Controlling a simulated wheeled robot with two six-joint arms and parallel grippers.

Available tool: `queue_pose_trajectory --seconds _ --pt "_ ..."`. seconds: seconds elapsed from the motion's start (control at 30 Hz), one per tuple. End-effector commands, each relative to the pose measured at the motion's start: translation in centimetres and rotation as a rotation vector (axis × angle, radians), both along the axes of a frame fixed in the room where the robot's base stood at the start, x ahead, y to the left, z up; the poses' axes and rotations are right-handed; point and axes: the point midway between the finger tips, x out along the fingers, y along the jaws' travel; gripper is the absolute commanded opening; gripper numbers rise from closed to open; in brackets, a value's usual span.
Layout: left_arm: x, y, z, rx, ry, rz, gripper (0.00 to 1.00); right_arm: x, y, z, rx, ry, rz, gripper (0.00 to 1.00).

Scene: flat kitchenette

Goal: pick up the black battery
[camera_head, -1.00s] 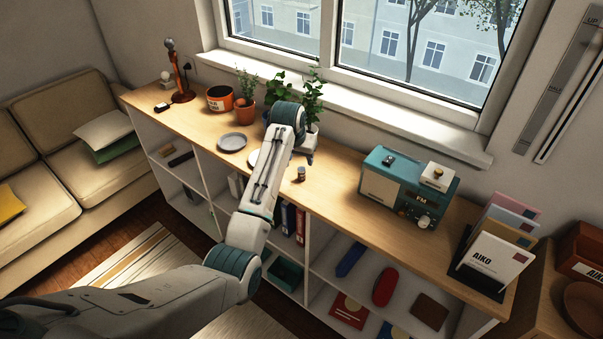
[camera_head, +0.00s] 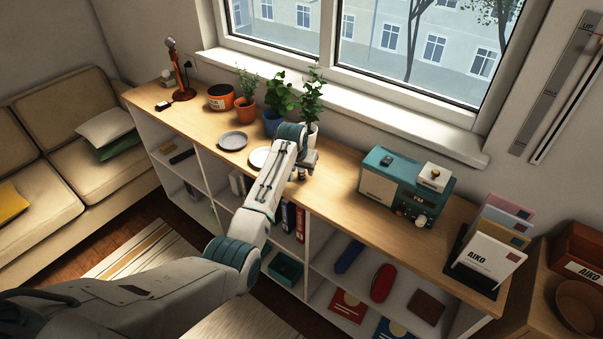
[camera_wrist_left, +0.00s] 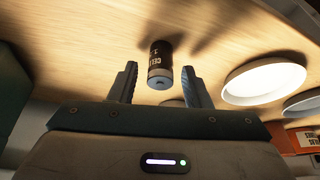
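The black battery (camera_wrist_left: 160,66) is a small dark cylinder with pale lettering and a grey end, on the wooden shelf top. In the wrist view it is between the fingertips of my left gripper (camera_wrist_left: 159,69), with a visible gap on each side. The two fingers are apart and do not appear to touch it. In the head view my left gripper (camera_head: 309,165) is low over the shelf top, and the battery is mostly hidden by it. My right gripper is not in view.
Two plates (camera_head: 233,140) and potted plants (camera_head: 312,102) stand near my left gripper. A teal radio (camera_head: 395,185) is to its right, with a card rack (camera_head: 487,255) beyond.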

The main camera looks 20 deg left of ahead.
Motion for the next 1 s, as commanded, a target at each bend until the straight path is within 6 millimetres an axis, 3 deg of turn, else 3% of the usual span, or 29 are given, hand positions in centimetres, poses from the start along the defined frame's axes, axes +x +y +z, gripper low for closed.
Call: queue_pose_trajectory --seconds 0.03,0.2,0.57,0.8,1.0 --pt "0.0 0.0 0.0 0.0 0.0 0.0 0.33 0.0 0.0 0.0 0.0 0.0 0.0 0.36" --pt "0.0 0.0 0.0 0.0 0.0 0.0 0.0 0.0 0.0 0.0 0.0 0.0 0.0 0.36" --pt "0.0 0.0 0.3 0.0 -0.002 0.0 0.0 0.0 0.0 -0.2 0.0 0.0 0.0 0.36" --pt "0.2 0.0 3.1 0.0 -0.007 0.0 0.0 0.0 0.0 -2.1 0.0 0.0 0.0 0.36" --pt "-3.8 -0.5 3.5 -0.001 -0.002 0.0 0.0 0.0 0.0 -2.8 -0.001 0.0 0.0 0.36"
